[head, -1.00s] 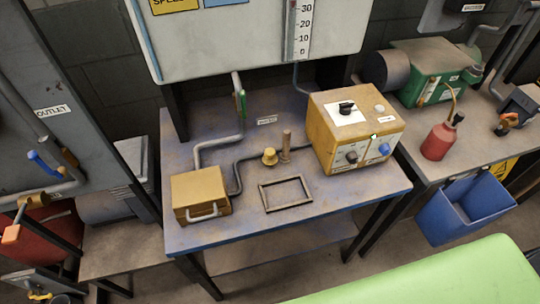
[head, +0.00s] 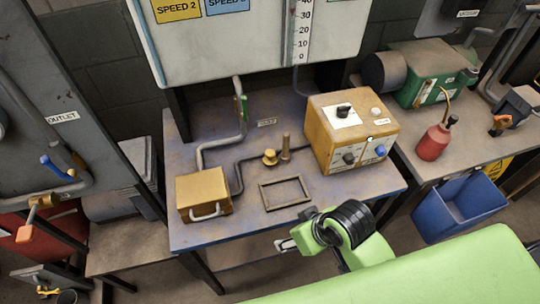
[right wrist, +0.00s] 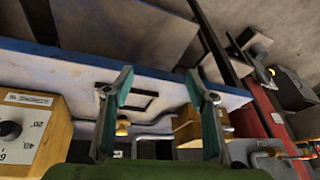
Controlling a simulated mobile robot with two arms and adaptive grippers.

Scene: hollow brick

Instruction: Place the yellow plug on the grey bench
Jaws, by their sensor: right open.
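The yellow plug (head: 270,157) stands on the worn blue-topped bench (head: 235,232), just left of a thin wooden peg. In the right wrist view, a small yellow piece that looks like the plug (right wrist: 123,127) shows beside the left finger, partly hidden. My right gripper (head: 287,244) is at the front edge of the blue bench, in front of the plug and apart from it. In the right wrist view its two teal-padded fingers (right wrist: 160,84) are spread and empty. A grey-brown bench (head: 464,166) stands at the right. My left gripper is not in view.
A small yellow box (head: 203,193), an empty rectangular frame (head: 285,194), the peg (head: 286,147) and a yellow control box (head: 352,132) sit around the plug. The right bench holds a red bottle (head: 434,142) and a green pump (head: 434,83). A blue bin (head: 458,208) hangs below.

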